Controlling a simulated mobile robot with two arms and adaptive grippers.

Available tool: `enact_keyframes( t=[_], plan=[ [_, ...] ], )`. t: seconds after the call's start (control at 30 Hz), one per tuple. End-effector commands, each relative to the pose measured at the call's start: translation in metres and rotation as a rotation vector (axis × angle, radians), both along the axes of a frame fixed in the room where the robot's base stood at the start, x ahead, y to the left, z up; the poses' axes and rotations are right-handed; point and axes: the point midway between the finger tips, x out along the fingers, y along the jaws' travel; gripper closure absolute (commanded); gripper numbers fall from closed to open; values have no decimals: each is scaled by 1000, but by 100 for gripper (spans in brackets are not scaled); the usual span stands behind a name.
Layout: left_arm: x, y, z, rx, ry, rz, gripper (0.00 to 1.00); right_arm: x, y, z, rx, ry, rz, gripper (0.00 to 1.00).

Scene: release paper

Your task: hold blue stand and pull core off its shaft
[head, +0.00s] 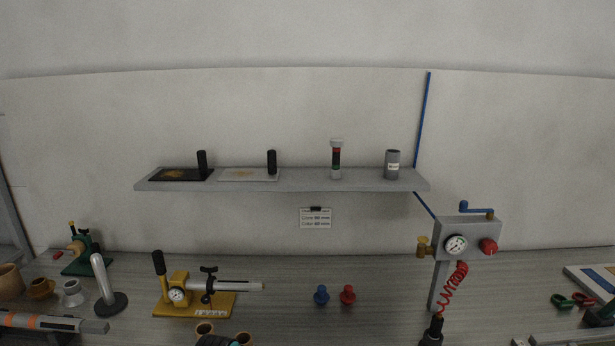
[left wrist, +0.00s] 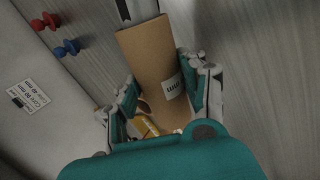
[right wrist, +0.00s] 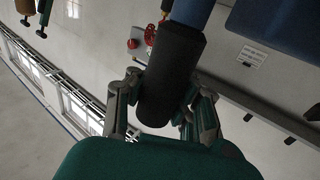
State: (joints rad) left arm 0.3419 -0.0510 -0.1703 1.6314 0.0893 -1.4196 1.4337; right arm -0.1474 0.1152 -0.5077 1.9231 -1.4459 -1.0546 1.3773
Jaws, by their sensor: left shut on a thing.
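In the left wrist view a brown cardboard core (left wrist: 148,52) with a white label stands between the fingers of my left gripper (left wrist: 158,100), which is shut on it. A dark and grey piece (left wrist: 137,10) shows at the core's far end; how deep it sits inside is hidden. In the right wrist view my right gripper (right wrist: 165,105) has its fingers shut around a thick black grip (right wrist: 172,75). A blue bar (right wrist: 193,12) continues from that grip, and a large dark blue part (right wrist: 275,25) lies to the right. The blue stand is not clearly seen in the head view.
A yellow stand (head: 190,305) with a gauge and grey shaft is on the bench (head: 385,290). Blue (head: 321,295) and red (head: 347,294) plugs lie mid-bench, beside a grey gauge post (head: 466,240). A shelf (head: 310,180) holds small items. Brown cups stand at the left.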

Motion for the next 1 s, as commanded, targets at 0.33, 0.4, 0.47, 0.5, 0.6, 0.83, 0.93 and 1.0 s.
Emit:
enact_keyframes(
  t=[0.33,0.4,0.47,0.5,0.6,0.83,0.93,1.0],
  plan=[
    [6,13,-2,2,4,1,90,0,0,0,-1,0,0,100],
    [7,16,-2,2,4,1,90,0,0,0,-1,0,0,100],
    [9,19,-2,2,5,1,90,0,0,0,0,-1,0,100],
    [9,21,-2,2,5,1,90,0,0,0,0,-1,0,100],
    [12,25,-2,2,4,1,90,0,0,0,0,-1,0,100],
    [18,35,-1,0,3,1,90,0,0,0,0,-1,0,100],
    [20,39,0,0,1,0,90,0,0,0,0,-1,0,100],
    [22,42,0,1,2,-1,90,0,0,0,0,-1,0,100]
  ],
)
